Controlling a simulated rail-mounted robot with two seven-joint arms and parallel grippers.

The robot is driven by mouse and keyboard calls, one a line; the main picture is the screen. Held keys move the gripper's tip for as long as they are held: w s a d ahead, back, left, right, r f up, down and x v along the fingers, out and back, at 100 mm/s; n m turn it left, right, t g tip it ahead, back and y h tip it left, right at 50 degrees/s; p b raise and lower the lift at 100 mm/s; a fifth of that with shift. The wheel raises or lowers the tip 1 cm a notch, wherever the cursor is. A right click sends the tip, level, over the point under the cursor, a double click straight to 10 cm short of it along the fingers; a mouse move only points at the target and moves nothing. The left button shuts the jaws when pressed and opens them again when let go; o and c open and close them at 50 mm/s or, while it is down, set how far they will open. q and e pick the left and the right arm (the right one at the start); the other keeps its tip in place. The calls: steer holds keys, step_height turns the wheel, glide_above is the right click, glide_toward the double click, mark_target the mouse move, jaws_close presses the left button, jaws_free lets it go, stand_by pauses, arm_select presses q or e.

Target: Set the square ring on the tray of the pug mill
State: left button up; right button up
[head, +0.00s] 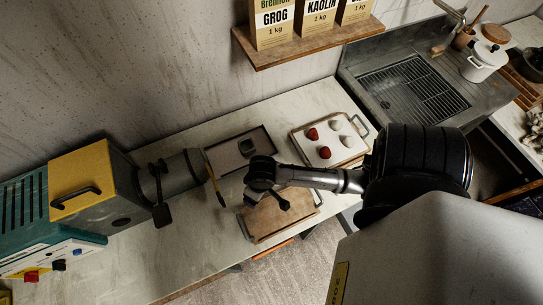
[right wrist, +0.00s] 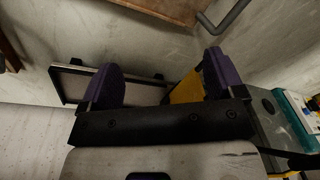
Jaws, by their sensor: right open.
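The pug mill (head: 80,205) lies along the left of the counter, teal and yellow, with a grey barrel. A shallow dark-rimmed tray (head: 225,163) lies flat beyond its outlet. My right gripper (head: 262,182) is beside the tray's near right side, above the counter. In the right wrist view its two purple pads (right wrist: 160,82) are wide apart with nothing between them. The left pad covers part of the tray (right wrist: 72,84). My left gripper is not in view.
A wooden board (head: 275,218) lies just in front of my right gripper. A white tray (head: 345,155) with red and white balls lies to the right. A sink (head: 415,90) is farther right. A shelf (head: 310,47) with bags hangs above the counter.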

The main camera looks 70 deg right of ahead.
steer(key=s+a+r+n+t, duration=0.2)
steer(key=s+a+r+n, duration=0.2)
steer(key=s+a+r, duration=0.2)
steer(key=shift+s+a+r+n, duration=0.15)
steer(key=shift+s+r+n, duration=0.15)
steer(key=shift+s+r, duration=0.3)
steer(key=shift+c, duration=0.4)
